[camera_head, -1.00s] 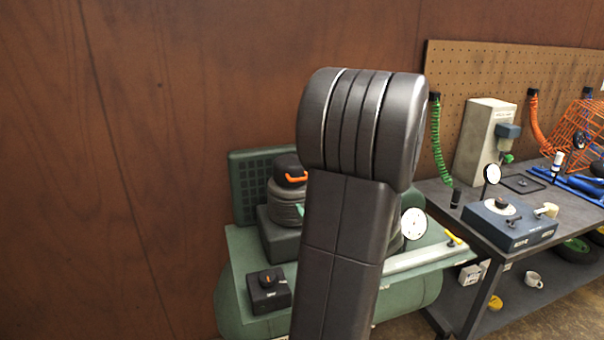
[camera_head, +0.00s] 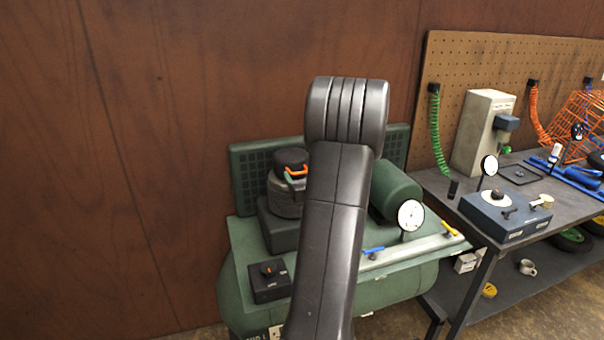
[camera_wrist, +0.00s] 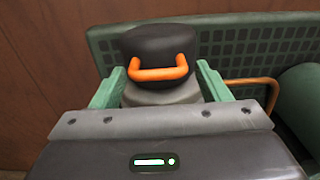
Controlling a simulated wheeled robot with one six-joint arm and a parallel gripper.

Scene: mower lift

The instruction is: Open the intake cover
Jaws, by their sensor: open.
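The intake cover is a round black cap (camera_head: 291,158) with an orange loop handle (camera_head: 297,171), on top of a grey ribbed cylinder on the green compressor. It sits seated and upright. In the wrist view the black cap (camera_wrist: 158,42) and its orange handle (camera_wrist: 160,73) are just ahead, centred. My gripper (camera_wrist: 160,67) is open, with one green finger on each side of the handle and visible gaps to both. I cannot tell if the tips reach the handle's depth. In the head view my arm hides most of the gripper; a green fingertip shows by the handle.
The compressor's green tank (camera_head: 395,287) carries a black switch box (camera_head: 269,281), a dial gauge (camera_head: 411,215) and blue and yellow valve levers. A green vented panel (camera_head: 250,190) stands behind the cap. A workbench (camera_head: 440,186) with tools is to the right.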

